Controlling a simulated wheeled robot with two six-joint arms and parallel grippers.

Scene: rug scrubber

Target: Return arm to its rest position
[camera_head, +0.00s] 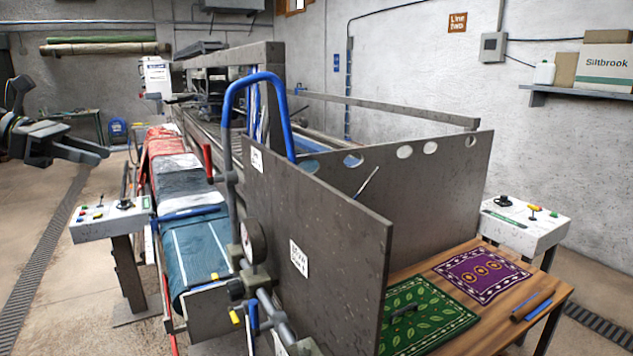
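My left gripper (95,155) is at the far left of the head view, dark grey, with its fingers pointing right. It is up in the air, clear of the machine and the left control box. Nothing shows between its fingers, but the gap between them is too unclear to tell if it is open or shut. Part of my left arm (14,110) shows at the left edge. My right arm and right gripper are not in view.
A control box on a post (110,220) stands below my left gripper. The rug machine with grey side plates (320,240) fills the middle. A wooden table (470,340) at right holds a green rug (430,318) and a purple rug (482,275). Floor at left is clear.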

